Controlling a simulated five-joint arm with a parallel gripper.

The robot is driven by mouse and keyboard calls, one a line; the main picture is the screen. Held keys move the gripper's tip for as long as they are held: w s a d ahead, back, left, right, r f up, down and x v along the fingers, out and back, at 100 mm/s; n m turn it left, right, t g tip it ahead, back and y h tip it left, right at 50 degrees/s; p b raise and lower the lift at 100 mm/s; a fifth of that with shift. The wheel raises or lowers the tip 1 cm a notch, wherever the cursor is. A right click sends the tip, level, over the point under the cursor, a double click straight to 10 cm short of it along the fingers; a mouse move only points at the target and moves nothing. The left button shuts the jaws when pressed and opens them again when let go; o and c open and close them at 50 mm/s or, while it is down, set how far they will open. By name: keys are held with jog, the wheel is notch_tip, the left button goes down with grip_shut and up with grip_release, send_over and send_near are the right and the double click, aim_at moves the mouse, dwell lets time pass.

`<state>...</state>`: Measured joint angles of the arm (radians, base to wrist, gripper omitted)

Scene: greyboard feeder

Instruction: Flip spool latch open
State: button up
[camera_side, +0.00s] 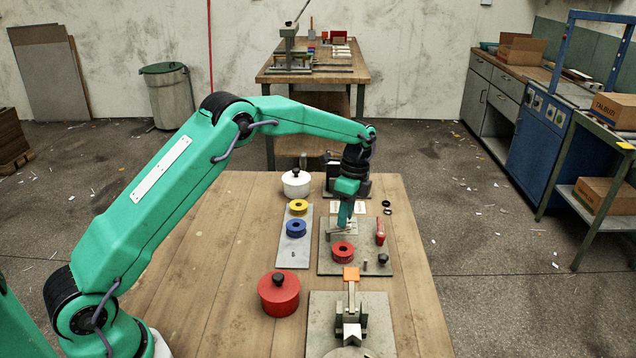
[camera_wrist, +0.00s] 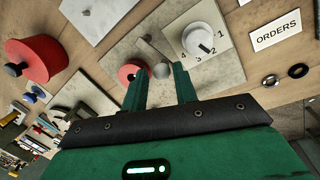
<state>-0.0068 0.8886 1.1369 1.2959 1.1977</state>
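A grey board (camera_side: 328,262) carries a red spool (camera_side: 343,252), lying flat with a hole in its middle. A red upright lever (camera_side: 380,232), which looks like the latch, stands at the board's right side, with a black knob (camera_side: 383,258) in front of it. The spool also shows in the wrist view (camera_wrist: 131,70), just beyond my left finger, with a round grey knob (camera_wrist: 161,70) beside it. I cannot make out the lever in the wrist view. My gripper (camera_wrist: 160,88) points down above the board's back part. Its fingers are apart with nothing visibly held.
A strip with yellow (camera_side: 298,206) and blue (camera_side: 296,228) spools lies left of the board. A large red lidded pot (camera_side: 279,295) and a front plate with an orange-tipped lever (camera_side: 351,274) stand nearer. A white pot (camera_side: 296,184) is behind. The table's left side is clear.

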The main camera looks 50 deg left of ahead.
jog(key=shift+o, duration=0.9)
notch_tip(320, 180, up, 8)
jog(key=w, duration=0.1)
jog(key=shift+w+f, duration=0.15)
jog(key=shift+w, duration=0.05)
